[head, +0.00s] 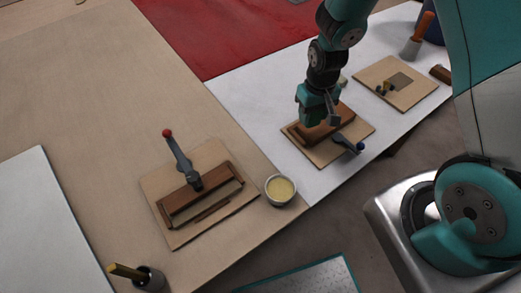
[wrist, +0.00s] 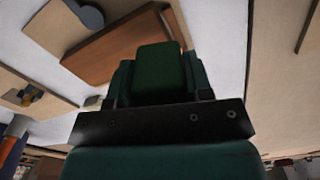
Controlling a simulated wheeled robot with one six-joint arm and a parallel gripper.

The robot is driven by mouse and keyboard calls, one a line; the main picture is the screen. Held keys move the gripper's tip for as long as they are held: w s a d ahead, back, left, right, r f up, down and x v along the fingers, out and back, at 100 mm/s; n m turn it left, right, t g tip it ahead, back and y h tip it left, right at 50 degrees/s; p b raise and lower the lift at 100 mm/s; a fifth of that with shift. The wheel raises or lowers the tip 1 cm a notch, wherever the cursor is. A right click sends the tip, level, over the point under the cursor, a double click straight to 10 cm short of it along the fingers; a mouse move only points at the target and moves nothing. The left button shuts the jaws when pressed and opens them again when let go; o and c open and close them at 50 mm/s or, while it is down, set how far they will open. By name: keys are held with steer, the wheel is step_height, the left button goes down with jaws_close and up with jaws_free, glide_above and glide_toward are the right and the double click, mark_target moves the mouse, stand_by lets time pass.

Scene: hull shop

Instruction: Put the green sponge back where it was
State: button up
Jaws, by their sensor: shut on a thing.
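The green sponge (wrist: 158,68) is a dark green block between the fingers in the wrist view. My gripper (wrist: 160,85) is shut on it. In the head view, my gripper (head: 331,116) points down over a brown wooden block (head: 310,133) on a tan board (head: 326,156). The sponge is hard to make out there against the fingers. I cannot tell whether it touches the wooden block. The same wooden block (wrist: 110,45) lies behind the sponge in the wrist view.
A blue-knobbed clamp (head: 348,144) stands on that board. Another board (head: 160,183) carries a wooden frame and a red-knobbed clamp (head: 180,156). A bowl of yellow stuff (head: 280,189) stands near the table edge. A third board (head: 415,91) lies to the right. White table surface (head: 275,100) is clear behind.

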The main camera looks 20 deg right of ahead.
steer(key=w+a+r+n+b, duration=0.1)
steer(key=a+r+b, duration=0.2)
steer(key=a+r, duration=0.15)
step_height(320, 180, up, 6)
steer(key=n+b, duration=0.2)
steer(key=b, duration=0.1)
glide_above(280, 153)
step_height(280, 153, down, 19)
steer(key=shift+f+b, duration=0.2)
steer(key=shift+b, duration=0.3)
steer(key=shift+f, duration=0.2)
steer(key=o, duration=0.9)
steer(key=shift+c, duration=0.2)
steer(key=shift+r, duration=0.1)
